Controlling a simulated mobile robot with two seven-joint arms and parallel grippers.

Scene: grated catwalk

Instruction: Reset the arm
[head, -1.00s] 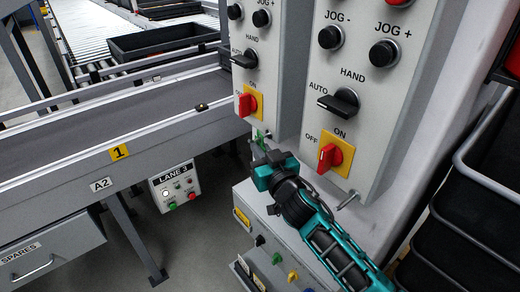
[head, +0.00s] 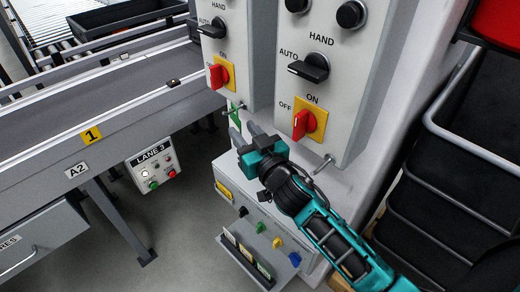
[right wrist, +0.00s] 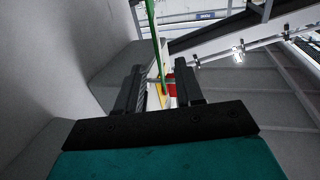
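My right gripper (head: 246,132) shows in the head view at the end of a teal and black arm. It is in front of the lower part of the left control box (head: 234,60), left of the right control box (head: 318,85). In the right wrist view the two dark fingers (right wrist: 160,90) stand apart with a gap between them, so the gripper is open. Through the gap a green strip (right wrist: 157,42) and a red and yellow part (right wrist: 170,90) show beyond. I see nothing held. My left gripper is not in view.
Red switches (head: 303,124) on yellow plates and black knobs stick out of the boxes. Below is an open tray (head: 262,262) with colored knobs above it. A conveyor (head: 90,110) with a LANE 3 box (head: 153,167) lies left. Black bins (head: 440,190) stand right.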

